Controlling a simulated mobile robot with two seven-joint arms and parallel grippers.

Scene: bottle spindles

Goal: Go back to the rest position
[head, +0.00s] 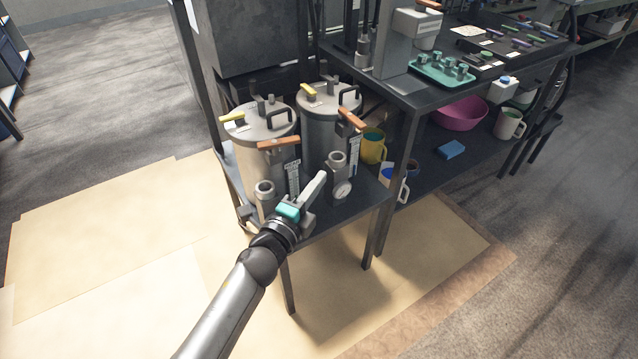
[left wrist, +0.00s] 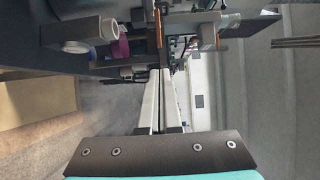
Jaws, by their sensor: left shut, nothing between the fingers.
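My left gripper (head: 317,184) shows in the head view, its arm coming in from the bottom. The left steel tank (head: 262,150) stands beside the right one; both have lids with yellow and orange handles. I cannot tell whether the gripper touches anything. My right gripper is not in view.
A taller dark workbench (head: 400,95) stands at the right, with a teal tray (head: 440,69) of small parts on top. Its lower shelf holds a pink bowl (head: 460,113), a blue sponge (head: 451,149) and mugs. Tan floor sheets (head: 110,230) lie clear at the left.

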